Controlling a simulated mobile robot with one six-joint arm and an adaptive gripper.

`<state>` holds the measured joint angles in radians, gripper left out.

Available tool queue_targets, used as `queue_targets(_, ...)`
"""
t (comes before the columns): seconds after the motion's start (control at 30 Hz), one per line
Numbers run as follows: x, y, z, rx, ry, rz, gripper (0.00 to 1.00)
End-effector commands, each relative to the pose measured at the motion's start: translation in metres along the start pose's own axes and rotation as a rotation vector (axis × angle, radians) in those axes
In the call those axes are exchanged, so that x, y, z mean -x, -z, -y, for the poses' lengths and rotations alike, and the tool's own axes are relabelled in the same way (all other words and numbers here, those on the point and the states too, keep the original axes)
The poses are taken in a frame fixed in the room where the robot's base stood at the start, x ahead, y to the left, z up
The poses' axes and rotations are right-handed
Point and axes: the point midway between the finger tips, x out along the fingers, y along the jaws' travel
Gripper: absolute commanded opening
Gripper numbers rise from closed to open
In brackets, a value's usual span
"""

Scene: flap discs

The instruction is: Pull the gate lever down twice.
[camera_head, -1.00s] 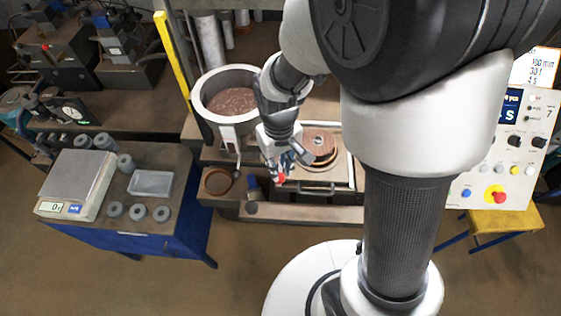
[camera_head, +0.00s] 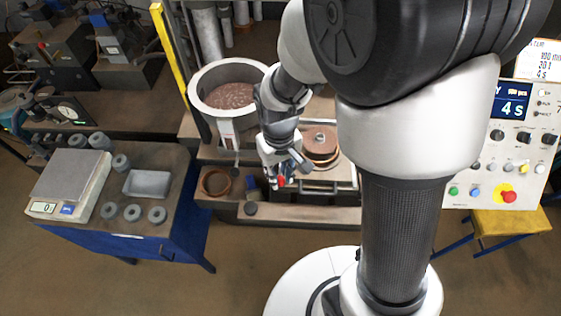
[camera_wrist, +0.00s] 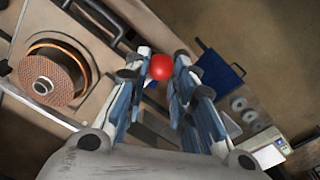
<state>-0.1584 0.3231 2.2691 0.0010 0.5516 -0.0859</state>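The gate lever's round red knob (camera_wrist: 160,67) sits between the fingertips of my gripper (camera_wrist: 162,72) in the wrist view. The two fingers flank it closely, with no clear gap on either side. In the head view my gripper (camera_head: 279,178) points down in front of the hopper, and the red knob (camera_head: 281,181) shows at its fingertips. The lever's rod is hidden. The hopper (camera_head: 198,92) is a round pale bin holding brown grains. A brown flap disc stack (camera_wrist: 50,82) lies on a plate to the left in the wrist view.
A control panel (camera_head: 510,140) at the right shows "4 s". A round bowl (camera_head: 215,181) and a dark cup (camera_head: 251,208) are left of my gripper.

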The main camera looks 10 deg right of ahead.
Motion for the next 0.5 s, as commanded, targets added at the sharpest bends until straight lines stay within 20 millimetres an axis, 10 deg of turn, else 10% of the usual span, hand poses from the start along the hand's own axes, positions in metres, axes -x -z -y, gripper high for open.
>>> queue_targets(0.5,-0.034,0.001,-0.001,0.0,-0.001,-0.004,0.2)
